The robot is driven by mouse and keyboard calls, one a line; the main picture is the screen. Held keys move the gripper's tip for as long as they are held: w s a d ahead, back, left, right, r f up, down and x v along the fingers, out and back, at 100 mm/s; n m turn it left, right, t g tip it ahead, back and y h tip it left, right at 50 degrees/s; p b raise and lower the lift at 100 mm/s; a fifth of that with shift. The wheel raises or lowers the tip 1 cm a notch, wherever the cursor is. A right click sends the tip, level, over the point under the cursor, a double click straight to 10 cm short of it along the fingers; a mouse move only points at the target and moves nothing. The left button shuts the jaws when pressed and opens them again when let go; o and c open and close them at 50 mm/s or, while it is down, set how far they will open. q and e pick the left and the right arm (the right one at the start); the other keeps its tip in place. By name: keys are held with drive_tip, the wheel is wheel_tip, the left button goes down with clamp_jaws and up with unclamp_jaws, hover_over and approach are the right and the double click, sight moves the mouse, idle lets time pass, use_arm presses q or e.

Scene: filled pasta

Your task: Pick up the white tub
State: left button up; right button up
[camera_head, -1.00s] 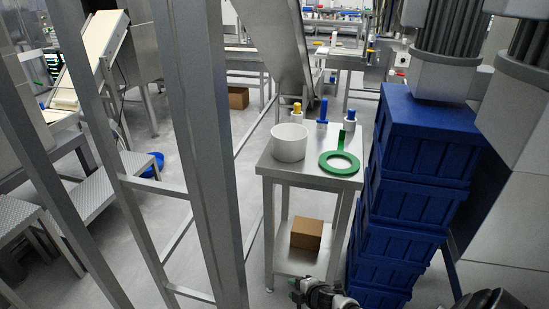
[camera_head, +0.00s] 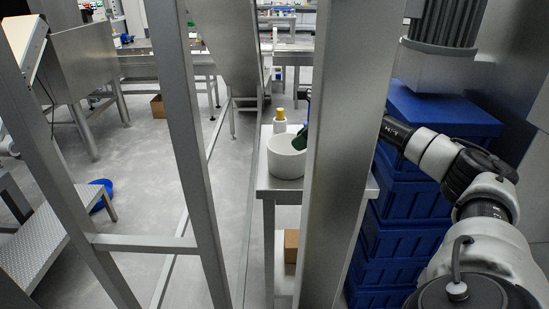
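The white tub (camera_head: 285,160) stands upright on a small steel table (camera_head: 278,190), just left of a thick grey post that hides part of the tabletop. My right arm comes in from the right, and its forearm passes behind this post. My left gripper is not in view.
The thick grey post (camera_head: 350,150) stands in front of the table. A yellow-capped white bottle (camera_head: 280,122) is just behind the tub. Stacked blue crates (camera_head: 410,205) stand right of the table. A cardboard box (camera_head: 291,245) is on the lower shelf. Open floor lies left.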

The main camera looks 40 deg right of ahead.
sight(282, 155)
drive_tip(key=p+x, duration=0.1)
drive_tip(key=x, duration=0.8)
drive_tip(key=shift+s+f+p, duration=0.1)
drive_tip(key=shift+f+p, duration=0.2)
drive_tip(key=shift+p, duration=0.05)
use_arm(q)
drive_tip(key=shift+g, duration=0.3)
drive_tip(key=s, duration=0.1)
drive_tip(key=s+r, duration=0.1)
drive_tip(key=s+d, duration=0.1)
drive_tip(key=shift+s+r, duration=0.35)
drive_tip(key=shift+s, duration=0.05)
use_arm(e)
drive_tip(key=shift+s, duration=0.1)
clamp_jaws()
